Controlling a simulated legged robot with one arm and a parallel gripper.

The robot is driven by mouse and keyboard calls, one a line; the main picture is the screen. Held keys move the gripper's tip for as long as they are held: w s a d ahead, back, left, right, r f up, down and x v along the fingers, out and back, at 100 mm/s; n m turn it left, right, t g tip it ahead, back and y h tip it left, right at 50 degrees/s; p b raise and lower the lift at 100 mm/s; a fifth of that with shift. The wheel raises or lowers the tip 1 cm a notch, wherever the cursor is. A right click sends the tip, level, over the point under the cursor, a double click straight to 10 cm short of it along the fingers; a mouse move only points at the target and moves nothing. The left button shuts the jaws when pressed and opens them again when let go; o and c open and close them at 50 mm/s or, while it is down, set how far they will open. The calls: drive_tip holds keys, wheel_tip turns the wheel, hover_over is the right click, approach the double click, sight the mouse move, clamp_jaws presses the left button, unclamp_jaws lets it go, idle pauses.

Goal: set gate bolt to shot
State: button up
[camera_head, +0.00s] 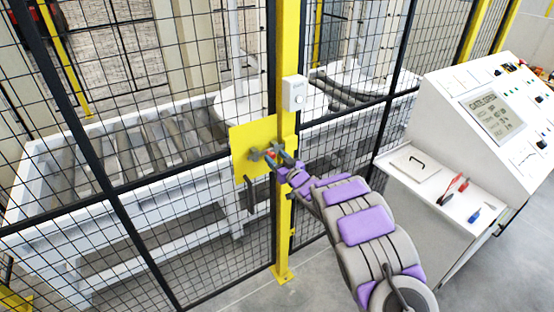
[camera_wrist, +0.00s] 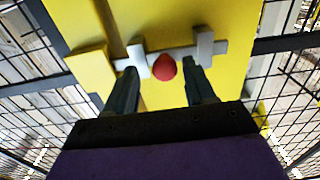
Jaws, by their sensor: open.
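The gate bolt (camera_wrist: 220,47) is a grey bar on a yellow plate (camera_wrist: 235,20), running through two pale brackets. A red knob (camera_wrist: 165,67) sits on the bar between the brackets. The bar's left end lies close to a yellow block (camera_wrist: 92,70) in the wrist view; I cannot tell whether it enters the block. My gripper (camera_wrist: 160,66) is open, with its dark fingers to the left and right of the knob; contact is unclear. In the head view the plate (camera_head: 245,140) is on the mesh gate beside the yellow post, and my gripper (camera_head: 275,160) covers part of the bolt.
The yellow post (camera_head: 286,60) carries a small white box (camera_head: 294,93). A dark handle (camera_head: 250,195) hangs below the plate. A white console (camera_head: 440,130) stands to the right, its screen (camera_head: 492,115) seeming to read "GATE OPEN". Tools lie on its shelf. White conveyor frames stand behind the mesh.

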drive_tip(key=shift+s, duration=0.1)
drive_tip(key=p+v, duration=0.2)
drive_tip(key=v, duration=1.5)
drive_tip(key=shift+d, duration=0.2)
